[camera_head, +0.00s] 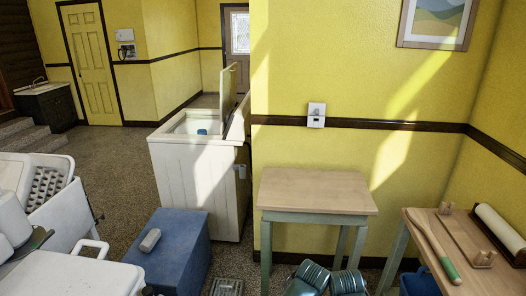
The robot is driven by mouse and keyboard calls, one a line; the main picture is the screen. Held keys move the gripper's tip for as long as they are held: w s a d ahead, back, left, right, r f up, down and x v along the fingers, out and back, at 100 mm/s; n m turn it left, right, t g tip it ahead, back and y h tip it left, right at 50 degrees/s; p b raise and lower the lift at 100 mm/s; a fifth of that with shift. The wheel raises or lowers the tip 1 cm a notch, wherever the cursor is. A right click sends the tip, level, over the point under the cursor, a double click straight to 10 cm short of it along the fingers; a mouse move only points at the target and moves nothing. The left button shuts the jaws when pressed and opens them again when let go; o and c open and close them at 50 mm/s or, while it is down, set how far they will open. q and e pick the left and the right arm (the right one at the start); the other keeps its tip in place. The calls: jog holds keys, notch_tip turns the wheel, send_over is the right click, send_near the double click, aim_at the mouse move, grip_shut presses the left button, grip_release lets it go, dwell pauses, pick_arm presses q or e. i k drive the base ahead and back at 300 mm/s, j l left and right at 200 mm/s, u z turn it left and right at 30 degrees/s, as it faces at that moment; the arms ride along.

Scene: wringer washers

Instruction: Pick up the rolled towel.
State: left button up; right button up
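No object here is clearly a rolled towel. A small pale grey oblong (150,240) with rounded ends lies on top of a blue box (178,255), left of centre; it is too small to tell whether it is cloth. A white roll (499,226) lies at the back of the wooden table (425,270) on the right, and it could be cloth or a roller. Two teal banded rounded objects (310,274) are cut off by the bottom edge.
A white washer (195,185) with a raised lid stands beyond the blue box. A small wooden table (318,190) with a bare top stands against the yellow wall. White appliances (60,275) crowd the lower left. Open speckled floor (115,165) lies at left centre.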

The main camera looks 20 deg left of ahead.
aim_at(147, 245)
jog(key=i+u, duration=0.85)
jog(key=i+l+u, duration=0.25)
jog(key=i+u, duration=0.2)
jog(key=i+l+u, duration=0.1)
jog(key=i+u, duration=0.4)
jog(key=i+l+u, duration=0.2)
jog(key=i+u, duration=0.25)
jog(key=k, duration=0.1)
